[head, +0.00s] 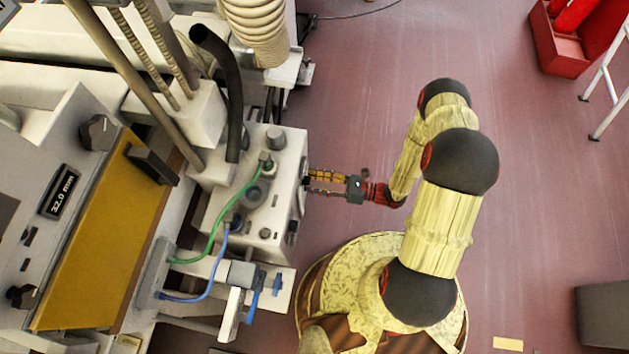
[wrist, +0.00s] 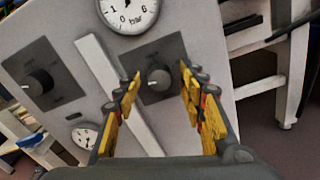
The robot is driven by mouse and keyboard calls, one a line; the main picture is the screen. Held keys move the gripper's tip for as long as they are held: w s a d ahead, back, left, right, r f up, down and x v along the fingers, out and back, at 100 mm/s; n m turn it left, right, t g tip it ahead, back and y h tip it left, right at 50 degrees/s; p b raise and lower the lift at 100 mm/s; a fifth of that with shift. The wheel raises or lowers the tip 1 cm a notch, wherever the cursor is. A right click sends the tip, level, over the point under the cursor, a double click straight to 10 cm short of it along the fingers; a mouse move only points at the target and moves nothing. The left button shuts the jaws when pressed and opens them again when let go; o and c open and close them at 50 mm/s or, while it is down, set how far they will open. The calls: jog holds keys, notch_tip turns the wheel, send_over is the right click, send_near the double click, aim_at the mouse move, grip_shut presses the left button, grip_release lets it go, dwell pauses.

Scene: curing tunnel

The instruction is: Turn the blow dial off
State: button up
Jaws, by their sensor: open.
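In the wrist view a dark round dial (wrist: 158,79) with a pale pointer mark sits on a grey square plate, between my fingers. A second similar dial (wrist: 39,82) sits on another grey plate at the left. The labels are too blurred to read, so I cannot tell which is the blow dial. My gripper (wrist: 161,83) is open, with yellow-padded fingers on either side of the nearer dial; I cannot tell whether they touch it. In the head view my gripper (head: 311,181) is at the right face of the white machine box (head: 276,212), and that face's dials are hidden.
A bar gauge (wrist: 128,13) is above the nearer dial and a smaller gauge (wrist: 85,137) is low left. A pale flat bar (wrist: 112,88) runs slantwise between the two dials. Green and blue hoses (head: 213,230) cross the box.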

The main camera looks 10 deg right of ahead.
jog(key=shift+d, duration=0.1)
jog(key=v, duration=1.1)
jog(key=shift+s+d, duration=0.15)
jog(key=shift+d, duration=0.25)
dwell(0.3)
jog(key=s+r+n+g+h, duration=0.1)
jog(key=s+r+n+g, duration=0.1)
jog(key=s+n+g, duration=0.6)
jog(key=d+r+n+g+h, duration=0.1)
jog(key=d+r+n+h, duration=0.3)
jog(key=r, duration=0.4)
jog(key=d+r+n+g+h, duration=0.1)
jog(key=d+r+n+h, duration=0.2)
jog(key=r+n+h, duration=0.4)
jog(key=a+r+n+t+h, duration=0.2)
jog(key=a+r+n+t, duration=0.1)
jog(key=r, duration=1.2)
jog(key=a+r+n+t+h, duration=0.3)
jog(key=r+t, duration=0.3)
jog(key=r, duration=0.9)
jog(key=shift+a+n, duration=0.2)
jog(key=shift+n, duration=0.2)
